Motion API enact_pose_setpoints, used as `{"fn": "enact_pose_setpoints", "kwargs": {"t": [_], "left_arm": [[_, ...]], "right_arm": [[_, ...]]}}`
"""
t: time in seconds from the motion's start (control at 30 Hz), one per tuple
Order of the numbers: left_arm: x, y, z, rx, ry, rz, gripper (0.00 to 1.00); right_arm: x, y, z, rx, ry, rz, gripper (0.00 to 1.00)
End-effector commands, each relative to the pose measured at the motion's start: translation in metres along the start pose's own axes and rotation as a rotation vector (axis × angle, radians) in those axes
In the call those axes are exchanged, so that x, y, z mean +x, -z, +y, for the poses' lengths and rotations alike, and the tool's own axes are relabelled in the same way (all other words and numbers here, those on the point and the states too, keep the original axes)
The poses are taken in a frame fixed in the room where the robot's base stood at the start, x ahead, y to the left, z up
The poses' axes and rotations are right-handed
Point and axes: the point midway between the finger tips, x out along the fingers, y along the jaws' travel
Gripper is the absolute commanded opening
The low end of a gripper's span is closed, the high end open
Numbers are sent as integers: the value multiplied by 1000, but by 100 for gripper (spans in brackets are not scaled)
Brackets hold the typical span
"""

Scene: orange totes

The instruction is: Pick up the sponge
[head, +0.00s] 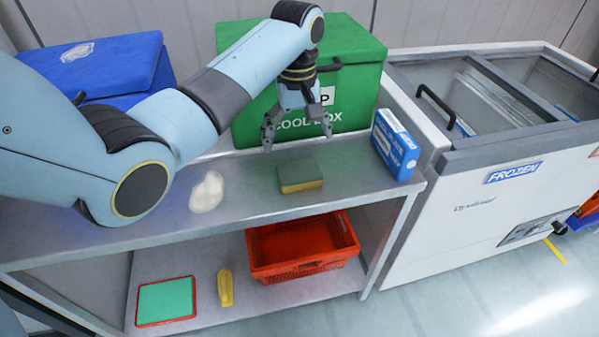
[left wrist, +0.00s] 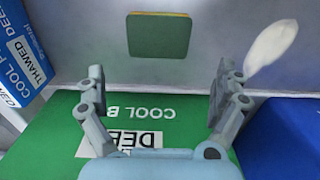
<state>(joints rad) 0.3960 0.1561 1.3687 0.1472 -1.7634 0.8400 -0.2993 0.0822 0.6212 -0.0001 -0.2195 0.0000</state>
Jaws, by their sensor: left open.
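The sponge (head: 300,177) is a small block with a green top and a yellow side. It lies flat on the upper grey shelf, in front of the green cool box. My left gripper (head: 297,143) hangs above the shelf, a little behind the sponge, with its fingers spread and nothing between them. In the left wrist view the sponge (left wrist: 159,37) lies ahead of the open left gripper (left wrist: 158,75), roughly centred between the fingers and apart from them. My right gripper is in neither view.
A green cool box (head: 350,85) and a blue box (head: 100,65) stand behind. A blue carton (head: 396,146) is right of the sponge, a whitish lump (head: 207,192) left. An orange tote (head: 300,265) sits on the lower shelf. A freezer (head: 490,215) stands at right.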

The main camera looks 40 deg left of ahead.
Motion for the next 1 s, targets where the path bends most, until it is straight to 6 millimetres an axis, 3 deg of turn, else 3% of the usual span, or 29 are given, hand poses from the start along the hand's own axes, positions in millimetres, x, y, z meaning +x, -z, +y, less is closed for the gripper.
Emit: {"fn": "enact_pose_setpoints", "kwargs": {"t": [0.2,0.37,0.63,0.97,1.0], "left_arm": [[38,-1,0,-2,2,-3,100],[50,-1,0,0,1,-1,100],[90,0,2,1,2,-2,100],[98,0,2,2,0,1,100],[98,0,2,2,0,1,95]], "right_arm": [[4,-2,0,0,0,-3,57],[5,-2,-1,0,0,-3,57],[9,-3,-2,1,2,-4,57],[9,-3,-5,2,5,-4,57],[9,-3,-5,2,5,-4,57]]}}
